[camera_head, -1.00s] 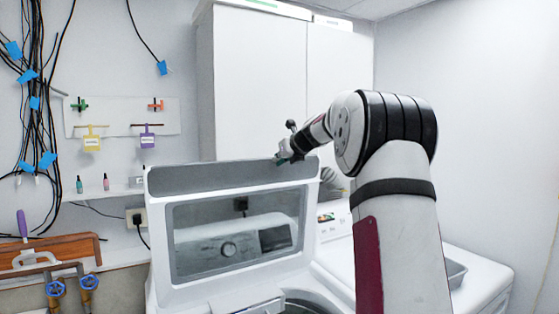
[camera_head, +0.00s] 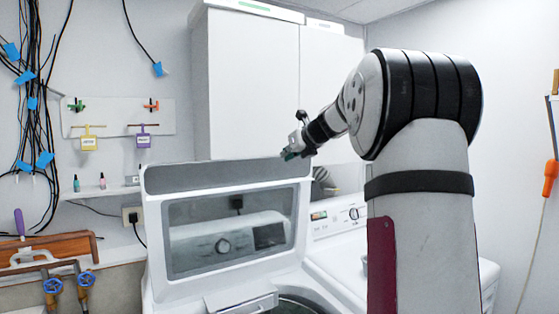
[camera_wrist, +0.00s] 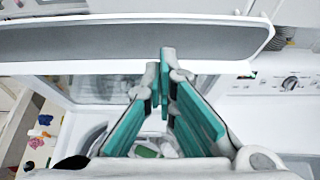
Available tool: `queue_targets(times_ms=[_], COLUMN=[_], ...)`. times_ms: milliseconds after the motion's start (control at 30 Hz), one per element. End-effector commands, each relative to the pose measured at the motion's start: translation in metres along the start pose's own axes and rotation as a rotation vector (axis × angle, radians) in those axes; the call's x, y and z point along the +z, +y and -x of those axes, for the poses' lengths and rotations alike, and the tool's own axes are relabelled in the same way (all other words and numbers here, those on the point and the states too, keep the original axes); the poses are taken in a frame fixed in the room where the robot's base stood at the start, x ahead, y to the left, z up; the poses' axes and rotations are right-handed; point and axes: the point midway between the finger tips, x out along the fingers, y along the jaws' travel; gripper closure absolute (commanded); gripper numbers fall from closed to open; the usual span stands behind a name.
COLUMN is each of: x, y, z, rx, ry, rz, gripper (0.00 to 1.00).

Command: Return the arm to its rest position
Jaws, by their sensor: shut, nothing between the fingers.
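My gripper (camera_head: 290,154) is at the end of my raised arm, in front of the cabinet and close to the top right edge of the washer's open lid (camera_head: 225,174). In the wrist view my gripper (camera_wrist: 165,58) shows teal finger pads that come together at the tips, with nothing between them. The lid's grey edge (camera_wrist: 120,40) lies beyond the fingertips there. Whether the fingers touch the lid cannot be told. The arm is bent at the elbow and points left.
The open washer (camera_head: 180,296) stands below the lid. A second white machine (camera_head: 350,245) is behind my arm on the right. A tall white cabinet (camera_head: 255,85) is at the back. Pipes with blue valves (camera_head: 53,286) and hanging cables (camera_head: 35,100) are on the left. An orange-handled cord (camera_head: 551,170) hangs on the right wall.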

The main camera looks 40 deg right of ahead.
Motion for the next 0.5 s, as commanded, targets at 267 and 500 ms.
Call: queue_targets(times_ms=[267, 500], x=[0.0, 0.0], y=[0.0, 0.0], z=[0.027, 0.03], rx=[-0.001, 0.0], ry=[0.0, 0.001], rz=[-0.001, -0.001], gripper=[1.0, 1.0])
